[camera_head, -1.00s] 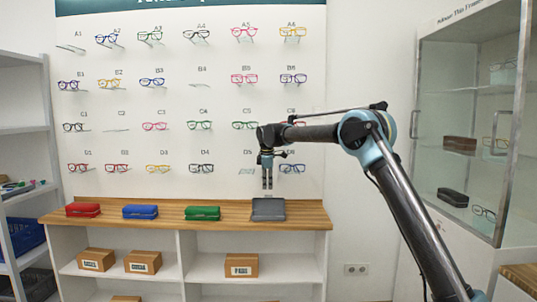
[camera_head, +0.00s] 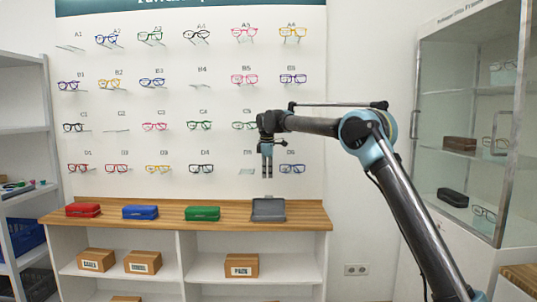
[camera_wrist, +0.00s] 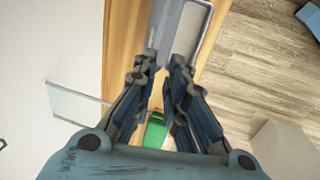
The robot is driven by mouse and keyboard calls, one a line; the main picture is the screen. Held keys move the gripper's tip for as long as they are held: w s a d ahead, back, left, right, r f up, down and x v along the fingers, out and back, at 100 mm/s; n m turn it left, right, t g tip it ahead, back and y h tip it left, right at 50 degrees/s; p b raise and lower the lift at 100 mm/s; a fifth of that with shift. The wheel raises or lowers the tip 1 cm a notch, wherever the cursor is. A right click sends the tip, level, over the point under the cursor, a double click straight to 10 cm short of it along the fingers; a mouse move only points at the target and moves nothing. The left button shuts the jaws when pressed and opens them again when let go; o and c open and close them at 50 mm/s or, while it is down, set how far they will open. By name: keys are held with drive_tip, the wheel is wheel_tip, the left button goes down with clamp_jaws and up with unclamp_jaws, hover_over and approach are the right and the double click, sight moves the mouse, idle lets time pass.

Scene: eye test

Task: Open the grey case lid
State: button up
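The grey case (camera_head: 268,217) sits on the wooden counter, at the right end of the row of cases. Its lid (camera_head: 268,204) stands raised at the back, on the wall side. In the wrist view the lid (camera_wrist: 167,28) shows as a blue-grey panel, and the case's paler inside (camera_wrist: 197,32) with its rim is open beside it. My gripper (camera_head: 267,177) is above the case, clear of the lid and pointing down. In the wrist view its fingertips (camera_wrist: 163,65) are apart with nothing held between them.
Green (camera_head: 202,213), blue (camera_head: 140,212) and red (camera_head: 83,210) shut cases stand left of the grey one on the wooden counter (camera_head: 310,216). Glasses hang on the wall behind my gripper. A glass cabinet (camera_head: 470,130) stands at the right. The counter's right end is bare.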

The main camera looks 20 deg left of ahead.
wheel_tip(320, 180, up, 10)
idle(1.5)
drive_tip(key=shift+s, duration=0.1)
wheel_tip(320, 180, up, 7)
drive_tip(key=s, duration=0.1)
drive_tip(key=shift+d+r, duration=0.2)
drive_tip(key=shift+d, duration=0.05)
idle(0.7)
drive_tip(key=shift+c, duration=0.2)
